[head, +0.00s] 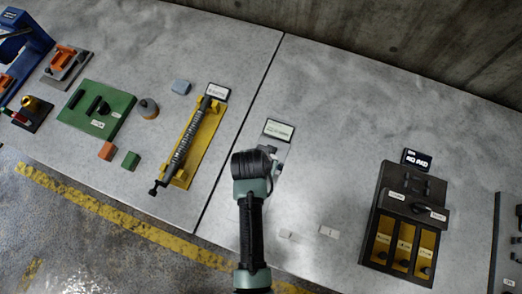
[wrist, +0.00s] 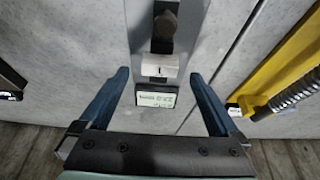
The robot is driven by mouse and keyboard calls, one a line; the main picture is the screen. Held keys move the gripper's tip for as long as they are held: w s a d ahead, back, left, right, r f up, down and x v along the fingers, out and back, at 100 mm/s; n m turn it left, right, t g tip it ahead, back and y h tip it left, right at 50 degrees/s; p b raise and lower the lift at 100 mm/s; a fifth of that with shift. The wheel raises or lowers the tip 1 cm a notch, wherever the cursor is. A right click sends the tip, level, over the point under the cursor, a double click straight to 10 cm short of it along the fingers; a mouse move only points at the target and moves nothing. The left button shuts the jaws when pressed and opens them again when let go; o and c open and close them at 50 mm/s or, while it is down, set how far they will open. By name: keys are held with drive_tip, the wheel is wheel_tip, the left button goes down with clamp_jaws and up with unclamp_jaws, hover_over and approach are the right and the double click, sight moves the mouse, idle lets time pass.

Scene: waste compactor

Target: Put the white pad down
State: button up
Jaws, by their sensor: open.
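In the wrist view, a small white pad (wrist: 160,66) with a dark mark sits on a grey plate (wrist: 133,20), between a dark knob (wrist: 165,25) and a label screen (wrist: 156,97). My gripper (wrist: 159,76) is open, one blue finger on each side of the pad, with gaps between. Whether the pad rests flat cannot be told. In the head view my wrist hides the fingers and most of the grey plate (head: 281,150).
A yellow tray (head: 205,140) with a dark ribbed rod stands to the left. A dark cabinet (head: 378,225) with yellow compartments and a small sign (head: 417,159) stands to the right. A green board (head: 95,111) is farther left. Bench between plate and cabinet is mostly clear.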

drive_tip(key=v, duration=0.9)
drive_tip(key=w+r+n+t, duration=0.1)
drive_tip(key=w+r+t, duration=0.35)
drive_tip(key=r, duration=0.65)
drive_tip(key=w+r+t, duration=0.3)
drive_tip(key=w+r, duration=0.3)
drive_tip(key=r, duration=0.5)
drive_tip(key=w+r+n+t, duration=0.1)
drive_tip(key=w+r+t, duration=0.4)
drive_tip(key=r, duration=0.6)
drive_tip(key=s+r+t, duration=0.3)
drive_tip(key=s+r, duration=0.1)
drive_tip(key=r, duration=0.7)
drive_tip(key=s+d+r+n+t, duration=0.1)
drive_tip(key=s+r+t, duration=0.3)
drive_tip(key=r, duration=0.7)
drive_tip(key=s+r+t+y, duration=0.1)
drive_tip(key=s+r+t, duration=0.2)
drive_tip(key=r, duration=0.9)
drive_tip(key=shift+s+d+n+t, duration=0.3)
drive_tip(key=shift+s+d+t, duration=0.05)
drive_tip(key=shift+s, duration=0.5)
